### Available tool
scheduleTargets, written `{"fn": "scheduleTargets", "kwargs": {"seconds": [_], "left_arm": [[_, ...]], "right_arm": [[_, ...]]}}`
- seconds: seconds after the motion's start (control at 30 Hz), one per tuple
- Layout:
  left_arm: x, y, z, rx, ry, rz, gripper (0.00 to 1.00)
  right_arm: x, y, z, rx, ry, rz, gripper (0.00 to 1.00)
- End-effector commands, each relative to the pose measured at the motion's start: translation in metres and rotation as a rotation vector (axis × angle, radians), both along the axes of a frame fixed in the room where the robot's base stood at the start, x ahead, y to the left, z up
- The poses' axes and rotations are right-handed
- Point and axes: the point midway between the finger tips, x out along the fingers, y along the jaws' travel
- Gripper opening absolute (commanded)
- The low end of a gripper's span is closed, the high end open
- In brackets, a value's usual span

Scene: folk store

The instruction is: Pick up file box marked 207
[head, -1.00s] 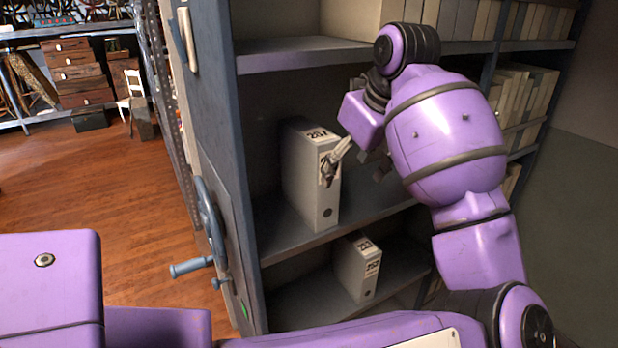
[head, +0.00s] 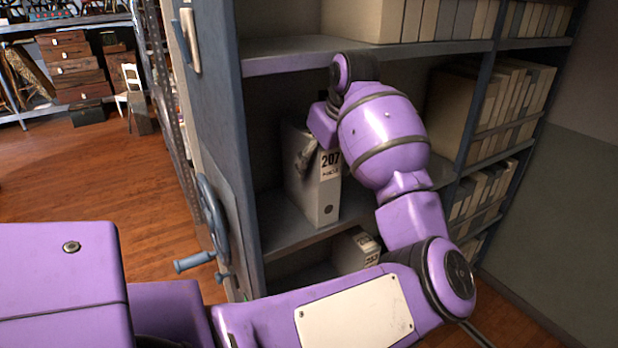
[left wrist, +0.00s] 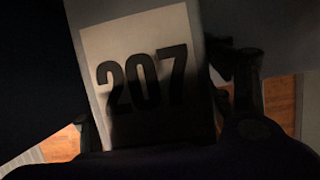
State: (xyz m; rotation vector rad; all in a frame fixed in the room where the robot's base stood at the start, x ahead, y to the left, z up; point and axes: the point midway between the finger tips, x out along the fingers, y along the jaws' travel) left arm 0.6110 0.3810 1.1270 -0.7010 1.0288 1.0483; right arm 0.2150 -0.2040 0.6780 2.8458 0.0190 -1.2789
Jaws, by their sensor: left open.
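The file box marked 207 (head: 325,207) stands upright on the middle shelf in the head view, its label facing me. Its 207 label (left wrist: 145,75) fills the middle of the left wrist view, close up and dark. My left gripper (head: 305,150) is at the upper part of the box, partly hidden by my arm. In the left wrist view my open left gripper (left wrist: 168,125) has a finger on each side of the box's spine. I cannot tell whether the fingers touch it. My right gripper does not show.
The grey shelf (head: 285,232) holds the box beside a blue-grey upright with a handwheel (head: 213,215). Another file box (head: 355,250) stands on the shelf below, partly hidden by my arm. Rows of files (head: 500,95) fill the bays to the right. Wooden floor is open at left.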

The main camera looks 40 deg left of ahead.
Motion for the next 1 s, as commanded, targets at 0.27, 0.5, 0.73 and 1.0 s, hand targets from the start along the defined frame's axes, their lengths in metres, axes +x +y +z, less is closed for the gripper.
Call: {"fn": "scheduleTargets", "kwargs": {"seconds": [0.27,0.5,0.73,1.0], "left_arm": [[0.0005,0.0004,-0.001,0.0,-0.001,0.0,0.66],[0.0004,0.0002,-0.0008,0.0,-0.001,0.0,0.34],[0.0003,0.0002,-0.0008,0.0,-0.001,0.0,0.04],[0.001,0.0011,0.002,0.004,-0.005,0.001,0.0]], "right_arm": [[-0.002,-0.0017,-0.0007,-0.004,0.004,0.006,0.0],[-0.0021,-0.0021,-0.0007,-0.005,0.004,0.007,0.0],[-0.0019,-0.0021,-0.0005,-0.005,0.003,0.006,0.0],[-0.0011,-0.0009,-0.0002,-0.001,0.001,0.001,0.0]]}}
